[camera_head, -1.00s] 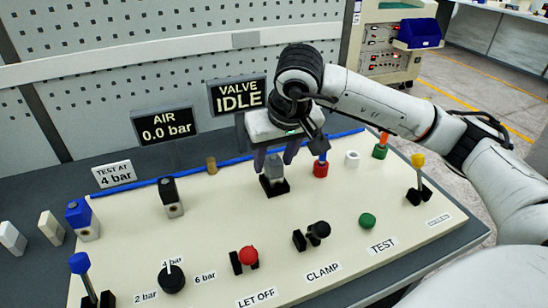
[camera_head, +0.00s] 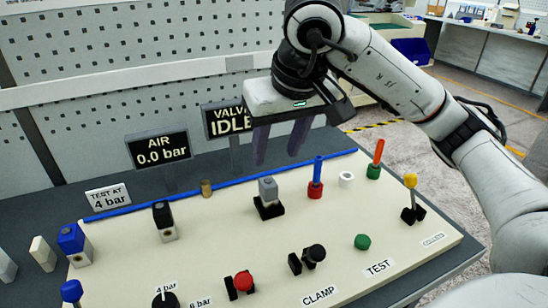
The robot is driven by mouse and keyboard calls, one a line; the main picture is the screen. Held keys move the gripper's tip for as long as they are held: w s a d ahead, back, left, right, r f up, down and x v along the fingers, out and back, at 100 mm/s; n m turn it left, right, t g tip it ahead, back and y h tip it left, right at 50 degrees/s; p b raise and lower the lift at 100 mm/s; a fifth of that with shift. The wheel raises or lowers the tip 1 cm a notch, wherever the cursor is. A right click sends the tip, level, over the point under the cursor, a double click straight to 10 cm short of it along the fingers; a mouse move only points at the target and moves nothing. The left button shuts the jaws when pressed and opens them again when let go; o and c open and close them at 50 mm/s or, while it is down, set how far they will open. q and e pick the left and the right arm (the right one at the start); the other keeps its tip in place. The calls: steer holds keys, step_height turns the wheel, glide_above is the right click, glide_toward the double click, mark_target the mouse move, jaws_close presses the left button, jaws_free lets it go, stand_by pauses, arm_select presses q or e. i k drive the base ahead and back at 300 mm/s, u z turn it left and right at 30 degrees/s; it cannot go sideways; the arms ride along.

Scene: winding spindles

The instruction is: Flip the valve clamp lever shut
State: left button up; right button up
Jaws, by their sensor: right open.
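The clamp lever (camera_head: 316,253) is a short lever with a round black knob, in a black bracket behind the CLAMP label (camera_head: 319,295). A grey valve block (camera_head: 268,188) stands upright in a black clamp base (camera_head: 268,208) near the middle of the panel. My right gripper (camera_head: 278,159) is open and empty, its dark purple fingers pointing down above and behind the grey block, apart from it. The gripper is well away from the clamp lever. It partly covers the VALVE IDLE sign (camera_head: 225,122). My left gripper is out of view.
Red and blue, white, and green and orange parts stand at the back right. The AIR sign (camera_head: 159,148) reads 0.0 bar.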

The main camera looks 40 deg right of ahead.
mark_target(316, 253)
steer(key=k, duration=1)
